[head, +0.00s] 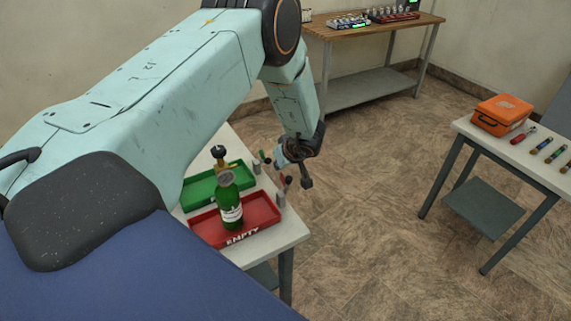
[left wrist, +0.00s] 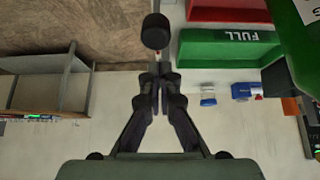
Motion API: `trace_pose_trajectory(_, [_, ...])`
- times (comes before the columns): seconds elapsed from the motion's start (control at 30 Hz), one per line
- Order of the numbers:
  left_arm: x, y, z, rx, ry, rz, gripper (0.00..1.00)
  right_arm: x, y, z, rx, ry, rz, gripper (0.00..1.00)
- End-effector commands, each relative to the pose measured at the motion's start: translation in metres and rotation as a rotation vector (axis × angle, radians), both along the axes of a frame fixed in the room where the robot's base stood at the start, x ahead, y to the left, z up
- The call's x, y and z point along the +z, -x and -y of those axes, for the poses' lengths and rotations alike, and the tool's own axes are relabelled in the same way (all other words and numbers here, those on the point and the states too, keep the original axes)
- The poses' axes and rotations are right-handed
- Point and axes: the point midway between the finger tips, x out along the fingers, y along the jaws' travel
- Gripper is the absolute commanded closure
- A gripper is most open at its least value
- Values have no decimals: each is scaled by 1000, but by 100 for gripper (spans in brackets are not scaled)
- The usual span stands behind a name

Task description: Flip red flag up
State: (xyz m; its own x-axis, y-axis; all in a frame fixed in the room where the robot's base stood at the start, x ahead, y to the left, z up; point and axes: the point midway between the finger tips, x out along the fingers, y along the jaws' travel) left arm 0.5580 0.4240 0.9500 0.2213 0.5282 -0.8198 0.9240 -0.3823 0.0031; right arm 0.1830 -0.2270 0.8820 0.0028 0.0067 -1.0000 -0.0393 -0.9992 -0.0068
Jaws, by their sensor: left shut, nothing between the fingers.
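A small red flag (head: 284,179) shows beside the red tray, near the table's right edge, above a short grey post (head: 281,199). Its exact tilt is hard to tell. My left gripper (head: 306,182) is just right of it, by the table edge. In the left wrist view the fingers (left wrist: 157,88) are together with nothing between them. A black round-ended piece (left wrist: 155,31) with a speck of red below it lies ahead of the fingertips. I cannot tell whether it belongs to the flag. My right gripper is out of view.
The table holds a red tray (head: 274,213) marked EMPTY with a green bottle (head: 231,207) standing in it, and a green tray (head: 196,192) behind. A second grey post (head: 257,168) stands beside the green tray. Open floor lies to the right.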

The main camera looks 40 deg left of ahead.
Motion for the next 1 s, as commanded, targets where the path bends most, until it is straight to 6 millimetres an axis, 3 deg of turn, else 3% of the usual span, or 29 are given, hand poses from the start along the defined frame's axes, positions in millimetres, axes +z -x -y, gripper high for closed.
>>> trace_pose_trajectory(0.33, [-6,-4,-11,-1,0,-1,100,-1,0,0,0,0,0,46])
trace_pose_trajectory(1.0, [-7,-6,-10,0,0,0,100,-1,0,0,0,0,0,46])
